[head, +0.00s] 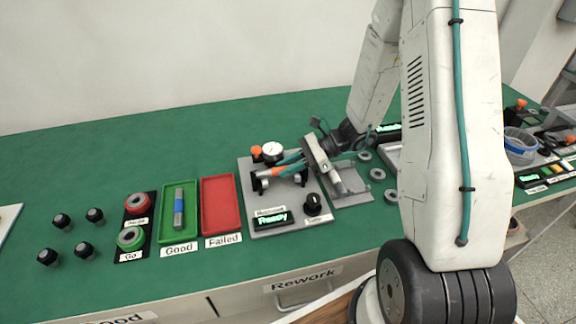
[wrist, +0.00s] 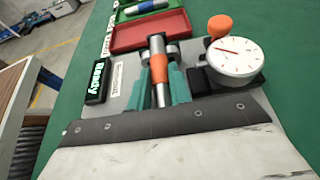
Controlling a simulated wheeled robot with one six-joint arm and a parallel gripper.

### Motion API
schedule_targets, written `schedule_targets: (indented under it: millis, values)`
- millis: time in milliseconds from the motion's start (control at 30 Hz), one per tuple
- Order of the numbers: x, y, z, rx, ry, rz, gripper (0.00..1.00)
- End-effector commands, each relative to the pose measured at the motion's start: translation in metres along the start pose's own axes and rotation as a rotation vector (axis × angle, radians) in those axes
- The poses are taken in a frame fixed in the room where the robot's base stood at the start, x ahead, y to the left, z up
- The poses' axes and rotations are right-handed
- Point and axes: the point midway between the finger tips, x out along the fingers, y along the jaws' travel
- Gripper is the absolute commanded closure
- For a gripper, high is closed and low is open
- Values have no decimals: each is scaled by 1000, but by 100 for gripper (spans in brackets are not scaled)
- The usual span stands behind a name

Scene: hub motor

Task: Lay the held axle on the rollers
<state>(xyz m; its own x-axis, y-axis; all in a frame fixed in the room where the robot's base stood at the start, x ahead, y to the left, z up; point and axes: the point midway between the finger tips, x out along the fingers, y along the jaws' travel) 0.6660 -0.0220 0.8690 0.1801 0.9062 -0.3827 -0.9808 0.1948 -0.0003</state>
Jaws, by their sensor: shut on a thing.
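My gripper (head: 284,168) is over the grey measuring station (head: 288,215), its teal fingers shut on a silver axle with an orange band (wrist: 158,69). In the wrist view the fingers (wrist: 160,88) grip the axle from both sides, and its far end points toward the red tray. Rollers (wrist: 173,51) show on either side of that far end. I cannot tell whether the axle touches them. The near rollers are hidden by my gripper. A white dial gauge (wrist: 236,57) with an orange knob (wrist: 221,26) stands just right of the axle.
The station's display (head: 271,219) reads "Ready", with a black knob (head: 313,204) beside it. A red tray (head: 221,204) is empty. A green tray (head: 164,214) holds a blue-banded axle (head: 179,208). Ring gauges (head: 131,238) and several black knobs stand left. The back of the green bench is clear.

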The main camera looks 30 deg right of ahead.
Motion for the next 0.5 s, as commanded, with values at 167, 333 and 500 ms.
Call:
schedule_targets:
  millis: [167,333,500]
  values:
    - [0,0,0,0,0,0,100]
    - [0,0,0,0,0,0,61]
    - [0,0,0,0,0,0,55]
